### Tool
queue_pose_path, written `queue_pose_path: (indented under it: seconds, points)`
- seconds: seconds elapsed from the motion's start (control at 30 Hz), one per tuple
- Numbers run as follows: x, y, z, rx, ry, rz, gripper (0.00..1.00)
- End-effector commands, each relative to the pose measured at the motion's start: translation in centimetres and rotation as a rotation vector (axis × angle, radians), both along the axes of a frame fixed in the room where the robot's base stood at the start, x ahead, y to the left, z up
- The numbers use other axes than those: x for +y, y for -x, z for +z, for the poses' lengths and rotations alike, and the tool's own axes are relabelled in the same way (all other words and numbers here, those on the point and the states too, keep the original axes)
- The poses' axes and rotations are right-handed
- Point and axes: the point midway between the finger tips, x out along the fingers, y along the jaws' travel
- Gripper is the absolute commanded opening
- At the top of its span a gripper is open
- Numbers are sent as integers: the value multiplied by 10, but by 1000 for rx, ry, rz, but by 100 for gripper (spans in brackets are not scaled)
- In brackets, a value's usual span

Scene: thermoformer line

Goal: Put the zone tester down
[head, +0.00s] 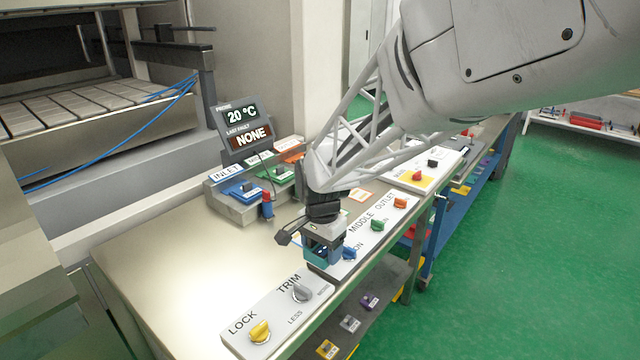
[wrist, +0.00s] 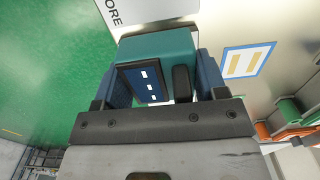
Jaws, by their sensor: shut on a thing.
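The zone tester is a teal box (head: 322,252) in the head view, over the front part of the bench beside the switch panel. My gripper (head: 322,236) is shut on it from above. In the wrist view the teal tester (wrist: 165,45) sits between the blue fingers of my gripper (wrist: 165,80), with a dark face showing small white marks. I cannot tell whether its underside touches anything. A white mark with a blue outline and yellow bars (wrist: 247,62) lies on the bench beside the tester in the wrist view.
A LOCK and TRIM panel (head: 277,312) is at the bench front. A panel with blue, green and orange knobs (head: 376,228) runs behind the tester. A display (head: 246,129) reads 20 °C and NONE. The bench top (head: 190,262) to the left is clear.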

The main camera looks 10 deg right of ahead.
Motion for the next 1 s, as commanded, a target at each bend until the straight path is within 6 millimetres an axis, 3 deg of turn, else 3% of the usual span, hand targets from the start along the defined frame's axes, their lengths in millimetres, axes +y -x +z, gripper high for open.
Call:
queue_pose_path:
  seconds: [0.17, 0.47, 1.0]
  points:
    - [-6, -28, 7, 0, 0, -2, 34]
    - [-26, -99, 22, 0, 0, -2, 34]
    - [-84, -229, 43, 0, 0, -2, 34]
